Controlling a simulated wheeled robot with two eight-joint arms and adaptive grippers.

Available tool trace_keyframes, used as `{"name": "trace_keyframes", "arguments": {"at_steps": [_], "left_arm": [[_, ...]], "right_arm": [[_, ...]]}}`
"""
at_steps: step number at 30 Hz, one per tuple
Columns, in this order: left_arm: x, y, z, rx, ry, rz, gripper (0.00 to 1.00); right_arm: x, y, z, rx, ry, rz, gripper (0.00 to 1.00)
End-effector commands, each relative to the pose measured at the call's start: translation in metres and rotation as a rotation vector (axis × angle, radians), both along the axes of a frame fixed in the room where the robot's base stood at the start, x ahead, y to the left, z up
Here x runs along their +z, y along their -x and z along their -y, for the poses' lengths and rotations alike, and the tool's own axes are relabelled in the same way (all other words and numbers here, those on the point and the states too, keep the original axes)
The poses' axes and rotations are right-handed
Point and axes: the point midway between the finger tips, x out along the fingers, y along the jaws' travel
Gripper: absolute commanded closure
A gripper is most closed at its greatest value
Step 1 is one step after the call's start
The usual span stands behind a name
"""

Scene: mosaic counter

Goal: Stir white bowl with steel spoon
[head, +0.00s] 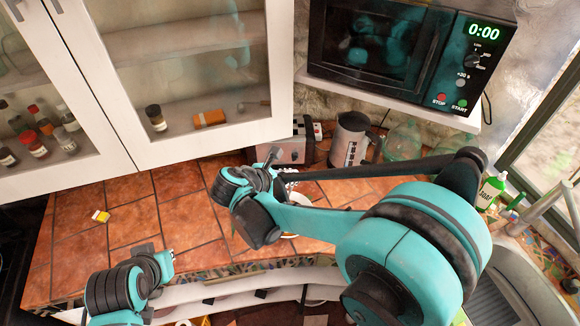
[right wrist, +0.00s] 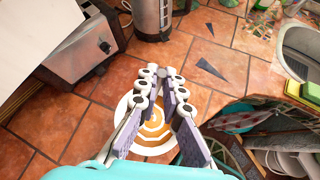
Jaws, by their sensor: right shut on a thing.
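The white bowl (right wrist: 152,149), with orange rings inside, lies below and between the fingers of my right gripper (right wrist: 160,82) in the right wrist view. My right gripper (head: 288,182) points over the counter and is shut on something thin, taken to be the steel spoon. The spoon itself cannot be made out; fingers and arm hide it. My left gripper (head: 158,262) is at the front edge of the counter, apart from the bowl, its fingers not clear.
A toaster (head: 283,150) and a steel jug (head: 350,140) stand at the back, near green glass jars (head: 402,143). A microwave (head: 405,55) sits on a shelf above. A yellow block (head: 101,216) lies at the left.

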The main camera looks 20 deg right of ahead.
Motion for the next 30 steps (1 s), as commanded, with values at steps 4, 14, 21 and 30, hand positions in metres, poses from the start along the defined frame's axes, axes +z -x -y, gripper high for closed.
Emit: {"name": "trace_keyframes", "arguments": {"at_steps": [4, 14, 21, 30], "left_arm": [[-0.007, 0.0, 0.0, 0.0, 0.0, 0.0, 1.0], [-0.028, 0.0, 0.0, 0.0, 0.0, 0.0, 1.0], [-0.048, 0.0, 0.0, 0.0, 0.0, 0.0, 1.0], [-0.073, 0.0, 0.0, 0.0, 0.0, 0.0, 1.0]], "right_arm": [[-0.009, 0.001, 0.002, -0.001, -0.001, 0.0, 1.0], [-0.038, 0.004, 0.009, -0.003, -0.003, 0.0, 1.0], [-0.061, 0.004, 0.009, -0.002, -0.002, 0.0, 1.0], [-0.089, 0.002, 0.004, -0.002, -0.002, -0.001, 1.0]]}}
